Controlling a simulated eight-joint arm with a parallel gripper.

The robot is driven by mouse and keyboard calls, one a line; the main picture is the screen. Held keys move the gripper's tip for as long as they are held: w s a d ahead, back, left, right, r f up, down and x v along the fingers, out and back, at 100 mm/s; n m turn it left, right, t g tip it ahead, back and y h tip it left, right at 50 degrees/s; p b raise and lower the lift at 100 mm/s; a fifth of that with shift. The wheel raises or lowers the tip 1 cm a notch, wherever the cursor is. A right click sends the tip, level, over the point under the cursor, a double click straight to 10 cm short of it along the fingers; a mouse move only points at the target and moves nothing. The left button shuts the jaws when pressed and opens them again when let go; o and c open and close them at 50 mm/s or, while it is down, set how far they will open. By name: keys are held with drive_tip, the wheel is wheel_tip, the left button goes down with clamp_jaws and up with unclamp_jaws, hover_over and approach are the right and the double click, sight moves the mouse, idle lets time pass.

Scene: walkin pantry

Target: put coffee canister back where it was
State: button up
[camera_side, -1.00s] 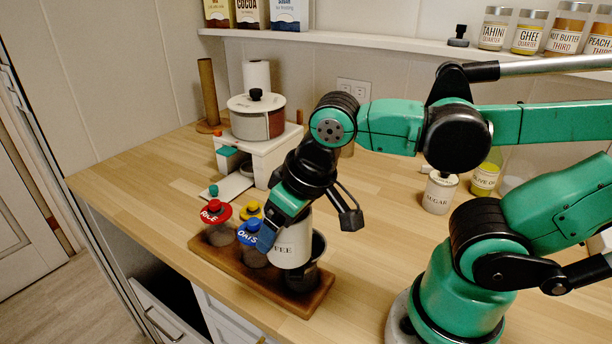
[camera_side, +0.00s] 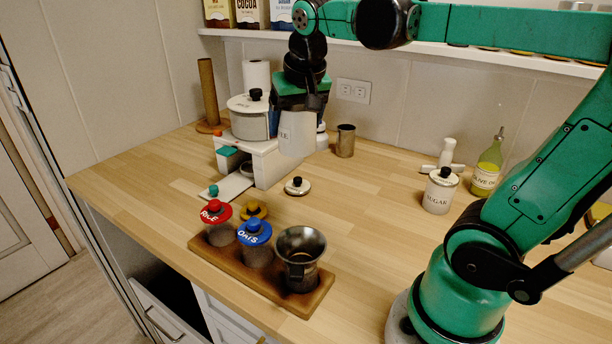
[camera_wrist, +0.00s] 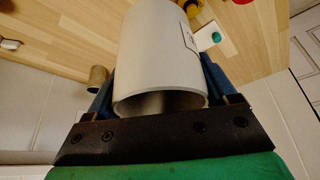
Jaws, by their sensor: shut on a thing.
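The coffee canister (camera_side: 297,134) is a pale cylinder, its label partly hidden in the side view. My gripper (camera_side: 301,108) is shut on it and holds it up, roughly upright, in front of the white stand's right end. In the wrist view the canister (camera_wrist: 160,45) sits between the blue fingers of my gripper (camera_wrist: 160,85), its hollow, lidless end towards the palm. A white lid with a black knob (camera_side: 297,187) lies on the counter below.
The white stand (camera_side: 264,160) bears a large lidded pot (camera_side: 250,118). A metal cup (camera_side: 346,141) stands right of it. The sugar jar (camera_side: 440,192) and olive oil bottle (camera_side: 487,168) stand farther right. The counter (camera_side: 365,210) between lid and sugar is clear.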

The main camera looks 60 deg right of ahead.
drive_tip(key=d+r+m, duration=0.1)
drive_tip(key=d+m, duration=0.1)
drive_tip(key=d, duration=0.3)
drive_tip(key=shift+g+h, duration=0.3)
drive_tip(key=shift+w+d+f, duration=0.1)
drive_tip(key=shift+w+f, duration=0.1)
drive_tip(key=shift+f, duration=4.65)
drive_tip(key=shift+w+f, duration=0.15)
drive_tip(key=shift+f, duration=4.7)
drive_tip(key=shift+f, duration=0.15)
drive_tip(key=o, duration=1.4)
